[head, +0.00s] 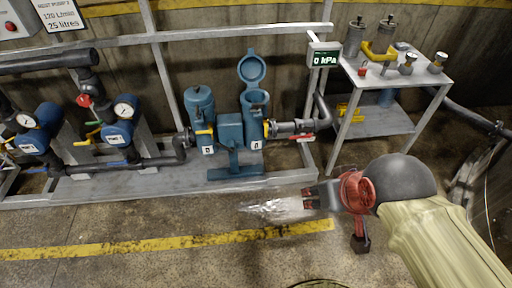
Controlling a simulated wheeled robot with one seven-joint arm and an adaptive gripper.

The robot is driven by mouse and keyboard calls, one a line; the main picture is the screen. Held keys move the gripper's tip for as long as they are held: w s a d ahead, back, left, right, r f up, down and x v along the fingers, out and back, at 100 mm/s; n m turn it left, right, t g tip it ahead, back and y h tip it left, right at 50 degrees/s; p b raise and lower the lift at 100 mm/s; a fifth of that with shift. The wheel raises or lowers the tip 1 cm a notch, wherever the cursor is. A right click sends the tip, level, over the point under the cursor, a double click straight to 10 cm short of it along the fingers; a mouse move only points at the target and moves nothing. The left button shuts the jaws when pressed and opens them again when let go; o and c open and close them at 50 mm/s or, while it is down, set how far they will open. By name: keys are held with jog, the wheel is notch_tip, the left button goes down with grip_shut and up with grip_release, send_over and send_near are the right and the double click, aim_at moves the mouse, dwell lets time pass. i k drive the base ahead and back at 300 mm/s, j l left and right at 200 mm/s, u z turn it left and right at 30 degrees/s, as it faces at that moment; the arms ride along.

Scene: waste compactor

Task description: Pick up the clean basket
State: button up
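Two grey cylinders (355,39) with small top handles stand at the back of a white-topped table (435,78) at the upper right. They look like strainer baskets; the second cylinder (385,37) is to the right. I cannot tell which, if either, is the clean one. My gripper (306,198) points left over the floor, in front of and below the table, well apart from the cylinders. Its dark fingers with red parts are small in view, and their gap is unclear. A shiny silvery patch (273,208) shows just left of the fingertips; I cannot tell whether it is held or on the floor.
A blue twin-pot strainer (230,130) stands at centre, its right pot's lid raised. A yellow part (376,52) and small metal fittings (407,65) share the tabletop. A "0 kPa" display (324,57) stands left of the table. Pumps and pipes fill the left; the front floor is mostly clear.

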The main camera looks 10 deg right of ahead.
aim_at(356, 30)
jog(key=i+l+z, duration=0.15)
jog(key=i+l, duration=0.45)
jog(key=i+l+z, duration=0.1)
jog(key=i+l, duration=0.6)
jog(key=i+l+z, duration=0.15)
jog(key=i+l, duration=0.45)
jog(key=i+l+z, duration=0.15)
jog(key=i+l, duration=0.3)
jog(key=i, duration=0.3)
